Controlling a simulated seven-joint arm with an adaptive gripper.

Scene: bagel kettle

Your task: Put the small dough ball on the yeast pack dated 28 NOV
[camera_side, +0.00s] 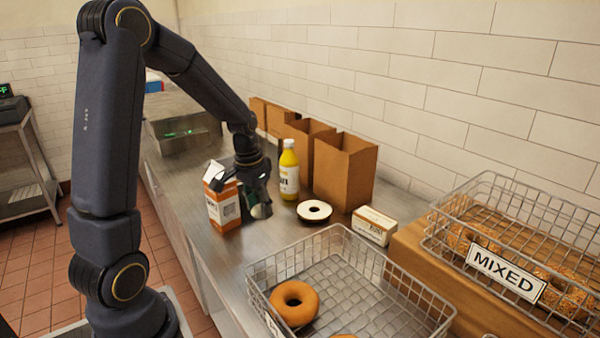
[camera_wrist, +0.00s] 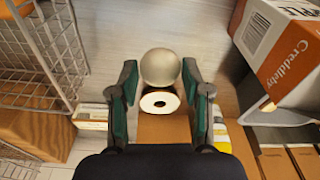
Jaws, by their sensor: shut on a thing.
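The small dough ball (camera_wrist: 161,68) is pale and round. In the wrist view it sits between the fingertips of my gripper (camera_wrist: 160,85), which is shut on it. In the side view my gripper (camera_side: 258,208) is over the steel counter, just right of an orange and white carton, and the ball is mostly hidden by the fingers. A small cream and brown box (camera_side: 374,226) lies on the counter to the right and also shows in the wrist view (camera_wrist: 92,117). No date 28 NOV is legible, so I cannot tell which thing is that yeast pack.
The orange and white carton (camera_side: 222,205) stands close left of my gripper. A wire basket (camera_side: 345,285) holds a bagel (camera_side: 295,302). A MIXED basket (camera_side: 515,235) stands right.

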